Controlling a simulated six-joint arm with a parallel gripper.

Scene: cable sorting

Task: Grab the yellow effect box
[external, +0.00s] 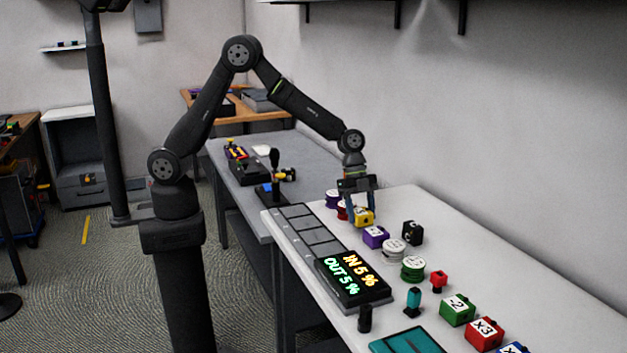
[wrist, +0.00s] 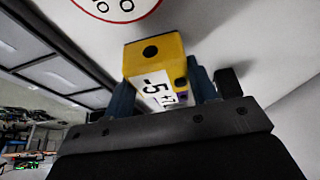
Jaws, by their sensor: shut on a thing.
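The yellow effect box (external: 364,217) is between the fingers of my gripper (external: 361,208), over the far part of the white table (external: 560,300). In the wrist view the yellow box (wrist: 152,55) shows a dark round hole on one face and a white label with black marks on another. The blue fingers of my gripper (wrist: 165,93) stand on both sides of it, shut on it. In the external view I cannot tell whether the box touches the table.
A purple box (external: 375,237), a black box (external: 412,232) and white (external: 394,251) and green (external: 413,268) spools stand close by. Purple and red spools sit just left of my gripper. A grey tray (external: 305,232) and a lit display (external: 352,279) line the left edge. Green (external: 457,310) and red (external: 484,333) boxes are nearer.

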